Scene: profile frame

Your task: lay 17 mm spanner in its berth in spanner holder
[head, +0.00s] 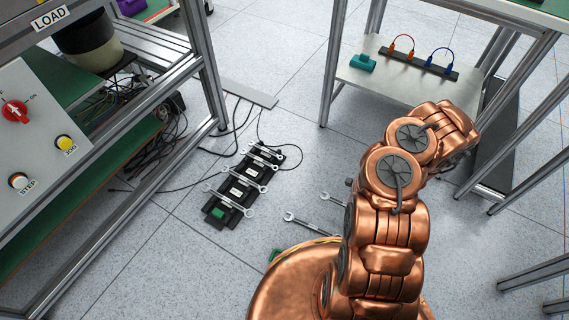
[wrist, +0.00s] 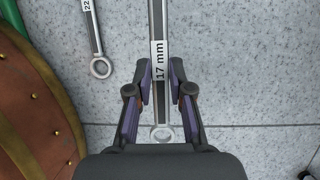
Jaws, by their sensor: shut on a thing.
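My gripper (wrist: 160,78) shows in the wrist view with its fingers closed on the shaft of the 17 mm spanner (wrist: 158,32). Its "17 mm" label sits between the fingertips, its ring end lies toward my palm, and its other end runs out of the top of the view. The floor is behind it; I cannot tell whether it touches. In the head view my arm hides the gripper. The black spanner holder (head: 246,198) lies on the floor left of my arm, with several spanners across it and white labels along it.
A spanner marked 22 (wrist: 96,40) lies left of my gripper. Another view of loose floor spanners (head: 305,222) is left of my arm. A metal-framed bench (head: 205,70) stands left with cables beneath. A shelf (head: 390,82) stands at the back right.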

